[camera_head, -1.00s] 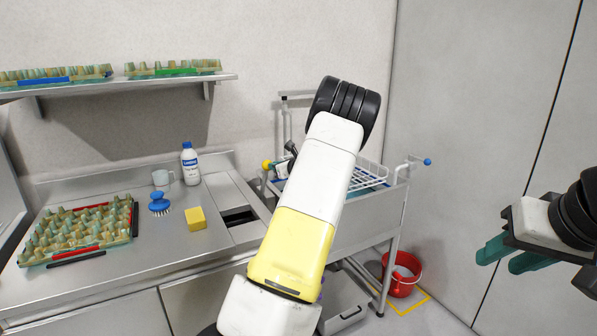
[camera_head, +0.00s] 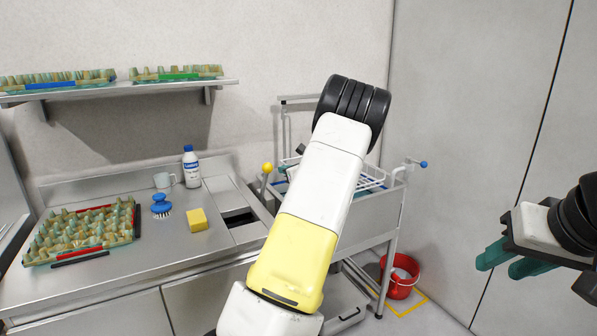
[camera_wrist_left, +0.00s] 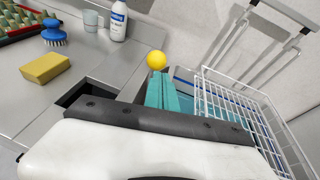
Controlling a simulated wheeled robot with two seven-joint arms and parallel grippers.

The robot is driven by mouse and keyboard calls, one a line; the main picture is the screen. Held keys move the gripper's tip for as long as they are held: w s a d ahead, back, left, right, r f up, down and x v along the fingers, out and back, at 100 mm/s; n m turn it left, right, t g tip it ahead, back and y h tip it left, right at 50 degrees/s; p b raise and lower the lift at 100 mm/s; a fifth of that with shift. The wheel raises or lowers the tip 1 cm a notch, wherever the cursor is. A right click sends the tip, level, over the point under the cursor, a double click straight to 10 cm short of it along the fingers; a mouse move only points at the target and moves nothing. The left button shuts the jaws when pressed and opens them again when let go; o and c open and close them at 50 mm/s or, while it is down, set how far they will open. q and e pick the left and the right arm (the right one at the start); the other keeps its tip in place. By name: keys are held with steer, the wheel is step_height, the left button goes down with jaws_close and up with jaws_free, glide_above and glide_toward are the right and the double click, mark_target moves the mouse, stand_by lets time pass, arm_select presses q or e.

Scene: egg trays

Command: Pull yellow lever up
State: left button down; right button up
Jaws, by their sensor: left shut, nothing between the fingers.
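The yellow lever (camera_head: 267,168) has a round yellow knob on a thin shaft. It stands nearly upright at the right end of the steel counter, beside the sink unit. Its knob also shows in the left wrist view (camera_wrist_left: 156,60). My left gripper (camera_wrist_left: 163,90) has its teal fingers together and empty, with their tips just below the knob in that picture. I cannot tell whether they touch the lever. In the head view my left arm hides this gripper. My right gripper (camera_head: 503,262) hangs at the right, its teal fingers apart and empty, far from the lever.
A white wire basket (camera_wrist_left: 228,102) lies right of my left fingers. A yellow sponge (camera_head: 197,220), blue brush (camera_head: 161,205), white bottle (camera_head: 191,167), mug (camera_head: 164,180) and egg tray (camera_head: 92,250) stand on the counter. A red bucket (camera_head: 400,281) is on the floor.

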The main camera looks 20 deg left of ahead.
arm_select(q)
steer(key=s+d+r, duration=0.3)
steer(key=d, duration=0.2)
steer(key=shift+d+r, duration=0.2)
steer(key=shift+r, duration=0.15)
steer(key=s+d+n+g+h, duration=0.2)
steer(key=s+n+g+h, duration=0.3)
steer(key=s+n, duration=1.05)
steer(key=s+d+r+n+t+h, duration=0.1)
steer(key=s+d+r+n+h, duration=0.1)
steer(key=s+d, duration=0.4)
steer(key=s+d+r+n+t+h, duration=0.1)
steer(key=s+d+n+h, duration=0.2)
steer(key=s+d, duration=0.3)
steer(key=s+d+r+n+t+h, duration=0.1)
steer(key=s+d+h, duration=0.3)
steer(key=s, duration=0.8)
steer(key=shift+d+r+n+h, duration=0.4)
steer(key=shift+d+r+n, duration=0.35)
steer(key=shift+d, duration=0.5)
